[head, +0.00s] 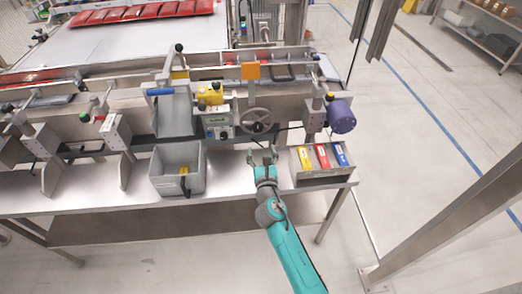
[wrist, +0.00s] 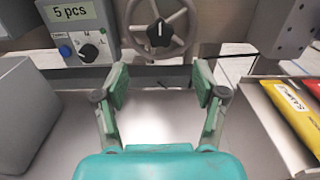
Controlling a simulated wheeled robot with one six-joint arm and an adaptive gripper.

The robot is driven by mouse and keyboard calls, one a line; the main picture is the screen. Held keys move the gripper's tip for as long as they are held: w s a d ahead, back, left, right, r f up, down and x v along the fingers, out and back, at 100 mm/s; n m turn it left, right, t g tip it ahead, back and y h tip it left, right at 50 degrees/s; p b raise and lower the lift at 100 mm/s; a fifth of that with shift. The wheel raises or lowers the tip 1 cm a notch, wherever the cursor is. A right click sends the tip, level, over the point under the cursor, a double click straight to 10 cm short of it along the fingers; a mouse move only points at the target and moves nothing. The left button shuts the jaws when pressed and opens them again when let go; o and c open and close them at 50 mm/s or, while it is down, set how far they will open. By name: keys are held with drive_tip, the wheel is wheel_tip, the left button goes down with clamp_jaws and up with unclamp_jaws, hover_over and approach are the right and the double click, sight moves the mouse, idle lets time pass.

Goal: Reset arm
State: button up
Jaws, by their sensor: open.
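My gripper (head: 262,156) is open and empty above the steel bench ledge, between the grey bin and the tray of coloured packets. In the wrist view my gripper (wrist: 162,88) shows two green finger pads spread apart, with bare metal between them. My teal arm reaches in from the lower right of the head view. The handwheel (head: 257,121) is just beyond the fingertips; it also shows in the wrist view (wrist: 160,32).
A grey bin (head: 160,184) holding a small yellow and black item stands left. A tray (head: 325,175) with yellow, red and blue packets stands right. A control box (wrist: 82,27) labelled "5 pcs" sits behind. A purple motor (head: 342,117) juts out behind the tray. Open floor lies right.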

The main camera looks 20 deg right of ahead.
drive_tip(key=s+a+f+m+g+y, duration=0.1)
drive_tip(key=s+a+f+m+y, duration=0.15)
drive_tip(key=s+m, duration=0.45)
drive_tip(key=s+a+f+m+y, duration=0.1)
drive_tip(key=s+f+m, duration=0.15)
drive_tip(key=s, duration=0.85)
drive_tip(key=s+a+f+m+g+y, duration=0.1)
drive_tip(key=s+a+f+m, duration=0.2)
drive_tip(key=s, duration=0.7)
drive_tip(key=s+r+m, duration=0.6)
drive_tip(key=s+m, duration=0.4)
drive_tip(key=s, duration=0.1)
drive_tip(key=s+r+m+y, duration=0.1)
drive_tip(key=s+r+m, duration=0.6)
drive_tip(key=s+m, duration=0.3)
drive_tip(key=shift+s+a, duration=0.15)
drive_tip(key=shift+s, duration=0.65)
